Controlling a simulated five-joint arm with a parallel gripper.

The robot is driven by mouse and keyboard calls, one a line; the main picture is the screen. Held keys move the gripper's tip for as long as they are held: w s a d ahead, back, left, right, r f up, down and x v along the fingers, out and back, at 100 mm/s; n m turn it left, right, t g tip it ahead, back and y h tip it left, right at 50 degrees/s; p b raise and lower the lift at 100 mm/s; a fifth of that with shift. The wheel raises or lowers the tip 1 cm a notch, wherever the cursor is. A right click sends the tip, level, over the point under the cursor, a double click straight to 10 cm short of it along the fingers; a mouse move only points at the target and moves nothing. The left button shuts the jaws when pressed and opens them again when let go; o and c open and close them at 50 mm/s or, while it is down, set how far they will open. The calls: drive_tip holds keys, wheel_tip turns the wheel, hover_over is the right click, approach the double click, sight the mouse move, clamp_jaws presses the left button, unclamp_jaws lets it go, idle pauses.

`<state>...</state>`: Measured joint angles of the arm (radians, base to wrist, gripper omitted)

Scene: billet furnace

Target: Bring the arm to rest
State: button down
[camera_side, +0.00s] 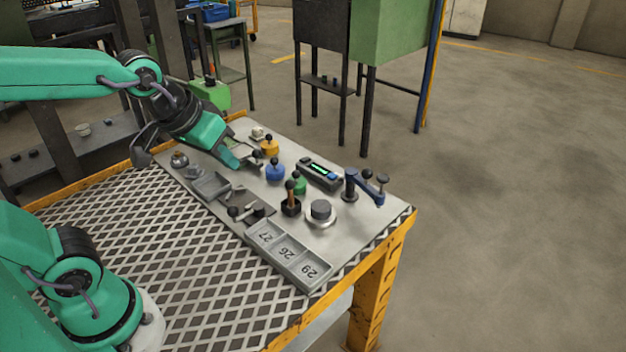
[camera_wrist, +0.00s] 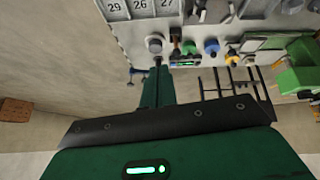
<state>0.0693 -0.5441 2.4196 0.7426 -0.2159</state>
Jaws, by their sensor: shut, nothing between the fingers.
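My green arm reaches in from the left in the side view. My gripper (camera_side: 236,163) is shut and empty, low over the far left part of the light grey work plate. From this angle I cannot tell whether it touches anything there. In the wrist view a green part of my gripper (camera_wrist: 158,88) points up toward the plate's edge, with nothing held. A dark-knobbed item beside the gripper in the side view is partly hidden by it.
Near the gripper stand a yellow knob (camera_side: 270,146), a blue knob (camera_side: 275,170), a green knob (camera_side: 299,184) and a display box (camera_side: 319,174). A crank (camera_side: 366,186) stands at right. A numbered tray (camera_side: 288,256) lies in front. The mesh tabletop (camera_side: 160,270) is clear.

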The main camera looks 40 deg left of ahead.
drive_tip(key=s+a+m, duration=0.1)
drive_tip(key=s+a, duration=0.1)
drive_tip(key=s, duration=0.3)
drive_tip(key=shift+s+m, duration=0.3)
drive_tip(key=shift+s, duration=0.1)
